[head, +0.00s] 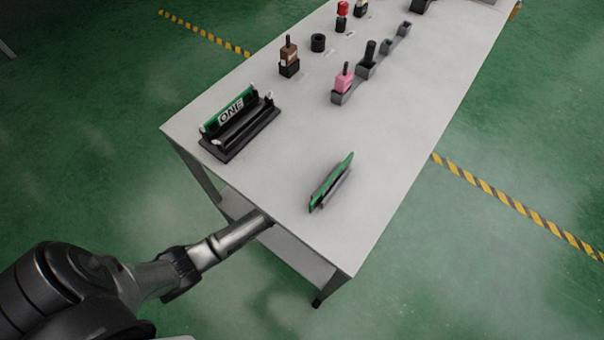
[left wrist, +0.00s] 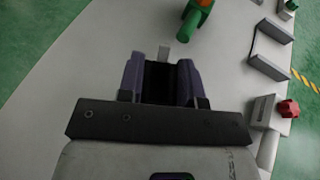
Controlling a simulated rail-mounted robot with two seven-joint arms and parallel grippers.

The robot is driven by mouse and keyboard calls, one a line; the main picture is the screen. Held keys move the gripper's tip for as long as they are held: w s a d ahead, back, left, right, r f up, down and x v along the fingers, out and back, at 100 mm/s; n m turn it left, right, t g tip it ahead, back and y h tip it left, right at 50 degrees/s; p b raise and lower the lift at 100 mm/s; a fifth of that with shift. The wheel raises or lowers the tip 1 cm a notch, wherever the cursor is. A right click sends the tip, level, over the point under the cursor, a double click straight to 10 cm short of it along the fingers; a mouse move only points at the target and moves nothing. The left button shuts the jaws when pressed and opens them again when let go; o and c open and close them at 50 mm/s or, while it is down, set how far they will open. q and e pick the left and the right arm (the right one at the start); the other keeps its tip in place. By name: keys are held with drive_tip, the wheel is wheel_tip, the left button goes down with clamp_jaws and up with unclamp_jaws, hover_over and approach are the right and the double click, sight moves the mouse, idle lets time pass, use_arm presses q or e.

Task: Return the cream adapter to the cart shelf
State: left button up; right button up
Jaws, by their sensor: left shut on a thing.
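My left gripper (left wrist: 161,70) is shut in the left wrist view, with its purple fingers a little apart around something mostly hidden in shadow. A small pale grey piece (left wrist: 164,53) shows just beyond the fingertips; it fits the cream adapter, but its shape is not clear. In the head view my left arm reaches to the near left edge of the white table (head: 250,185), and the gripper is hidden under the tabletop. The lower shelf (head: 300,258) shows partly below that edge. My right gripper is not in view.
In the head view a black holder (head: 240,128) and a green board (head: 330,183) stand on the tabletop, with a pink piece (head: 343,78) farther back. In the left wrist view a green and orange thing (left wrist: 196,18) is ahead, and a red knob (left wrist: 289,108) is at right.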

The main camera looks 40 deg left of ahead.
use_arm(q)
drive_tip(key=shift+f+b, duration=1.8)
drive_tip(key=shift+f, duration=0.35)
drive_tip(key=shift+s+r, duration=0.1)
drive_tip(key=o, duration=1)
drive_tip(key=shift+f, duration=0.2)
drive_tip(key=shift+c, duration=0.2)
drive_tip(key=shift+r, duration=0.1)
